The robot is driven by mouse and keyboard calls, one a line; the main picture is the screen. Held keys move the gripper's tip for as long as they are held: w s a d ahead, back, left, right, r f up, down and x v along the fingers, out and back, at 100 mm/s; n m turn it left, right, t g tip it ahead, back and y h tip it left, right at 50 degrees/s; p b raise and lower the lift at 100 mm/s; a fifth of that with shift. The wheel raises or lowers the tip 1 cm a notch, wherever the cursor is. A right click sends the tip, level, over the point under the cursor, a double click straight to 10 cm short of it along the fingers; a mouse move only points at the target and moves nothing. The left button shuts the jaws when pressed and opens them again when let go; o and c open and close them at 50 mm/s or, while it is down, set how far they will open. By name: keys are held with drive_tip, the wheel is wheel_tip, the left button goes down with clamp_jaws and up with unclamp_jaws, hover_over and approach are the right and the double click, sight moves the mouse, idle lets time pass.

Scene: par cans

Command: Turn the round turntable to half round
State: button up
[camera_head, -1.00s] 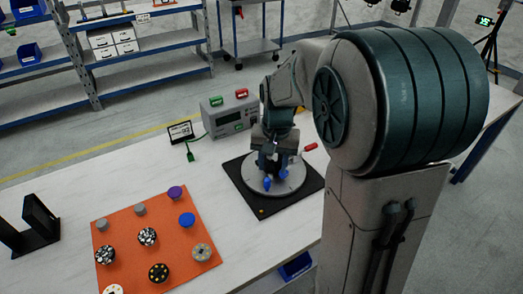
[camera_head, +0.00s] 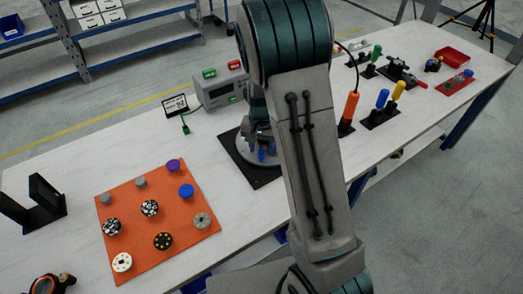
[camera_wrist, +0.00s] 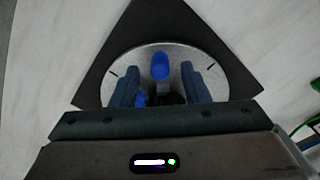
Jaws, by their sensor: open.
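The round turntable (camera_head: 243,154) is a light grey disc on a black square base (camera_head: 258,178), in the middle of the white table. In the wrist view the disc (camera_wrist: 125,60) shows dark marks near its left and right rim. A blue peg (camera_wrist: 160,62) stands upright on it, and a second blue piece (camera_wrist: 141,98) shows low beside the left finger. My gripper (camera_wrist: 160,75) points down over the disc, open, with one finger on each side of the blue pegs. I cannot tell whether the fingers touch anything. My arm hides the disc's right side in the head view.
Behind the turntable stands a grey box (camera_head: 222,90) with green and red buttons, and a small sign (camera_head: 175,105). An orange mat (camera_head: 130,195) with several round knobs lies left. Orange, blue and yellow handled tools (camera_head: 350,106) stand right of my arm.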

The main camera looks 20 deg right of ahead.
drive_tip(key=shift+f, duration=1.2)
clamp_jaws()
